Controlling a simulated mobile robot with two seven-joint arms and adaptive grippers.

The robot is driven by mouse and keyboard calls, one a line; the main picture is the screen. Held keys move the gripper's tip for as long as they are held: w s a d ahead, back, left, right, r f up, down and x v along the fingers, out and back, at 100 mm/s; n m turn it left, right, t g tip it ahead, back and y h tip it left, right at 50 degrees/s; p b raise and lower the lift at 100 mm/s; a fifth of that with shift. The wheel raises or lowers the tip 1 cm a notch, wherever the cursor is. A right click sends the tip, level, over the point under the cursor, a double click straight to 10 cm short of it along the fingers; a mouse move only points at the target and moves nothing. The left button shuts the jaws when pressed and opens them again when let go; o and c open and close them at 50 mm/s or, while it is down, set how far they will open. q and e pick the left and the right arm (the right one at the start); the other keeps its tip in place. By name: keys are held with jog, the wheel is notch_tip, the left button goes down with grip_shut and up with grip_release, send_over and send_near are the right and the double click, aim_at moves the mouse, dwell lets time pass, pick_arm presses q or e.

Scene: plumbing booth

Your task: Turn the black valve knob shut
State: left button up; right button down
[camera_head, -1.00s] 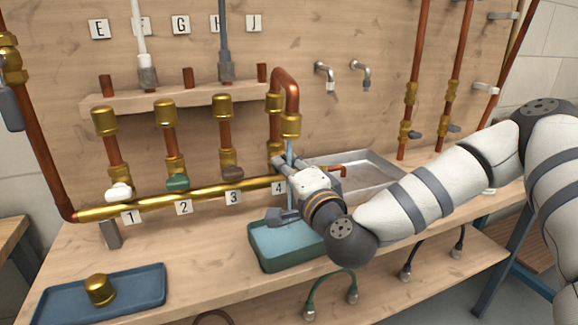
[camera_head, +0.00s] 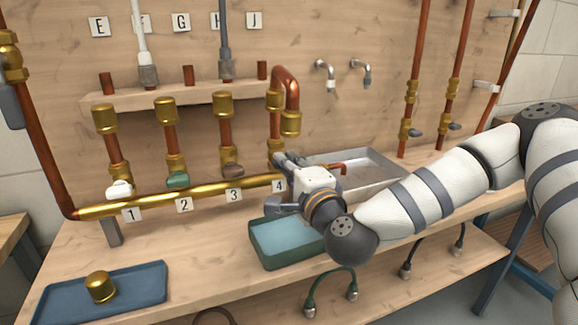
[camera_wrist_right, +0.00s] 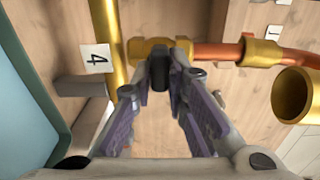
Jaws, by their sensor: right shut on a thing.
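The black valve knob (camera_wrist_right: 159,77) sits on a brass valve (camera_wrist_right: 150,48) beside the label 4 in the right wrist view. My right gripper (camera_wrist_right: 162,84) has its fingertips closed around the knob. In the head view my right gripper (camera_head: 288,163) is at the right end of the brass manifold (camera_head: 205,193) and hides the knob. A copper elbow pipe (camera_head: 288,82) with an open brass end rises above this valve. No water shows below that end. My left gripper is not in view.
White, green and brown knobs (camera_head: 178,180) sit on the other branches to the left. A green tub (camera_head: 262,262) of water stands below my gripper. A metal sink tray (camera_head: 385,165) lies behind it. A blue tray (camera_head: 60,304) holds a brass cap (camera_head: 101,287).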

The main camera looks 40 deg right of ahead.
jog(key=c, duration=1.6)
grip_release()
jog(key=shift+r, duration=0.15)
jog(key=shift+w, duration=0.1)
